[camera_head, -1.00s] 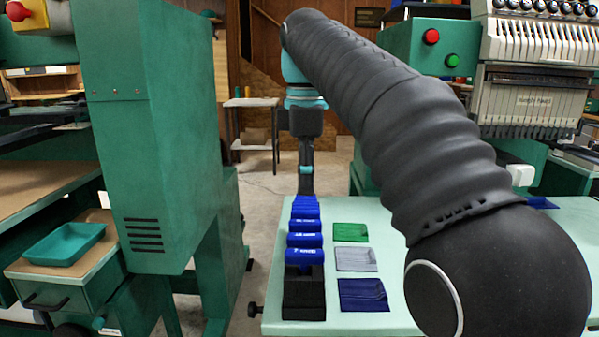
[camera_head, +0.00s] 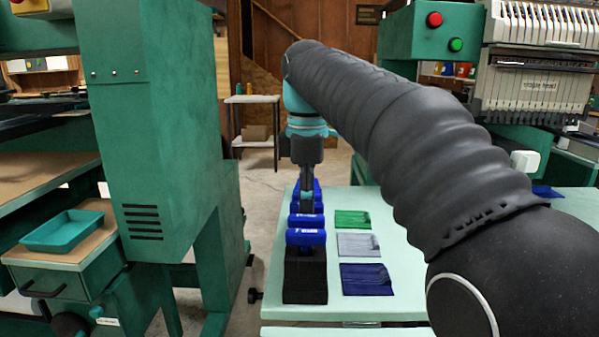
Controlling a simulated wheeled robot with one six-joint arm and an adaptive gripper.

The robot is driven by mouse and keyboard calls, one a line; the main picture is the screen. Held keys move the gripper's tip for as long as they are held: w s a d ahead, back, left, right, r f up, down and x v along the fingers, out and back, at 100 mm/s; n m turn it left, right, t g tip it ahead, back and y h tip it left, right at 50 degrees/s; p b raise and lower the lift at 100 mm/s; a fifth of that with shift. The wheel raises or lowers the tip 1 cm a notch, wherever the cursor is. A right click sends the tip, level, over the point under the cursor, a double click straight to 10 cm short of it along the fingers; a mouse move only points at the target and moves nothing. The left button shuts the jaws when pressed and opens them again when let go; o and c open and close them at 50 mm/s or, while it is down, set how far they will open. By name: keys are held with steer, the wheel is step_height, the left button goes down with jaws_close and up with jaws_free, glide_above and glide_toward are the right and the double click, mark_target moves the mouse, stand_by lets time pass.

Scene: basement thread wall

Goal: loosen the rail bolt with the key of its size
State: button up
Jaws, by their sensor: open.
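Blue-handled keys (camera_head: 306,237) stand in a row in a black holder (camera_head: 305,276) on the pale green table. The nearest handle carries white lettering too small to read. My gripper (camera_head: 306,198) points down over the far part of the row, among the farther handles. It is open; whether its fingers straddle or touch a handle I cannot tell. The farther handles are partly hidden by the gripper. I cannot make out the rail bolt.
Green, grey and dark blue cloth patches (camera_head: 365,244) lie right of the holder. A green machine column (camera_head: 165,150) stands close on the left, with a teal tray (camera_head: 62,230) beyond. An embroidery machine (camera_head: 530,80) is at the back right.

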jaws_close()
steer(key=shift+r, duration=0.1)
steer(key=shift+r+p, duration=1.1)
steer(key=shift+p, duration=0.25)
steer(key=shift+r+p, duration=0.4)
steer(key=shift+r, duration=1.5)
